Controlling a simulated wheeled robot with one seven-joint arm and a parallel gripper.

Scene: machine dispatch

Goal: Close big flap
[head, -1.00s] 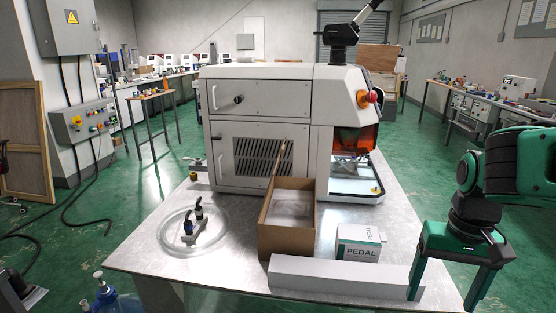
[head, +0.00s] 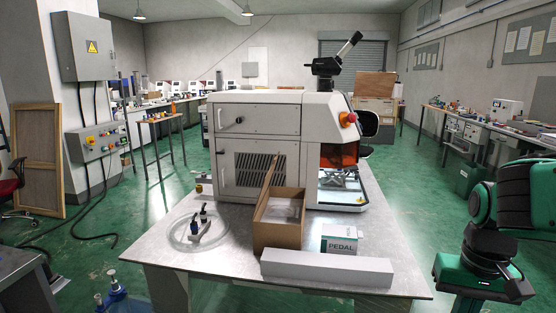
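An open cardboard box (head: 279,232) stands on the table in front of the white machine (head: 262,118). Something pale lies inside the box. My gripper (head: 484,296) is at the lower right, beyond the table's right edge and well away from the box. Its fingers point down and are mostly cut off by the bottom of the picture; their bases are apart, and I see nothing held.
A long white carton (head: 327,272) and a white-green PEDAL box (head: 340,238) stand on the table (head: 215,265) between the cardboard box and my gripper. A microscope (head: 335,65) tops the machine.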

